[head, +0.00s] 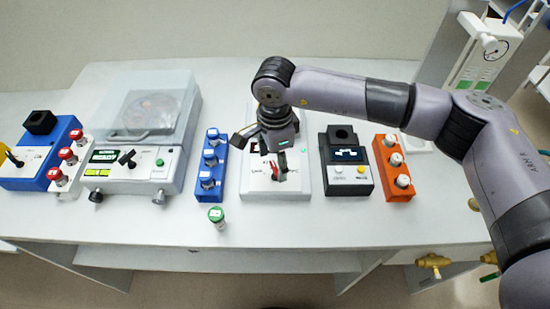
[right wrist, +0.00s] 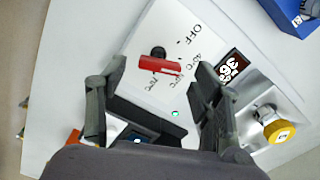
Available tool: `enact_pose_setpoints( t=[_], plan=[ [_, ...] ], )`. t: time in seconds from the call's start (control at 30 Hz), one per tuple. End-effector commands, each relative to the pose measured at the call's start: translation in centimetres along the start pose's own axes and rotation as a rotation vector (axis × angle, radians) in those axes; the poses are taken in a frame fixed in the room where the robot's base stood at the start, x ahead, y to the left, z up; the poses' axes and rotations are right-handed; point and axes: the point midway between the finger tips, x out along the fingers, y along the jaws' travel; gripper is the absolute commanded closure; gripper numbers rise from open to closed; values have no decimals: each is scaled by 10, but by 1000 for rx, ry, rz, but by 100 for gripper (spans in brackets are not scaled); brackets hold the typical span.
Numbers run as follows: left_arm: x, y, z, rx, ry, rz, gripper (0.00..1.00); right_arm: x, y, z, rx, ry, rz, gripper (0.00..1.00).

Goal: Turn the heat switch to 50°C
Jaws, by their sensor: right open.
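The heat switch is a red lever (head: 276,168) on the front of a white device (head: 252,195) in the middle of the bench. In the right wrist view the red lever (right wrist: 160,65) lies across a panel printed with OFF and temperature marks. Exactly which mark it points at is too small to tell. My right gripper (head: 268,140) hangs above the panel, close behind the lever in the head view. Its fingers (right wrist: 160,80) are open, one on either side of the lever, with nothing held. My left gripper is not in view.
A blue rack (head: 209,165) stands left of the device, with a green-capped vial (head: 216,215) in front. A black-topped device (head: 347,175) and an orange rack (head: 392,167) stand to the right. A centrifuge-like machine (head: 130,178) is further left. The bench front is mostly clear.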

Motion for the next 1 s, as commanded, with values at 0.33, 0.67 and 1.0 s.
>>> enact_pose_setpoints(
  t=[0.33, 0.67, 1.0],
  plan=[
    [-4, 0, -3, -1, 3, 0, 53, 16, 0, 0, -2, 0, -1, 40],
    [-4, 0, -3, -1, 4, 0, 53, 15, 0, 0, -1, 0, -1, 53],
    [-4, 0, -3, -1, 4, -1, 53, 15, 0, 0, -1, 0, -1, 76]
  ],
)
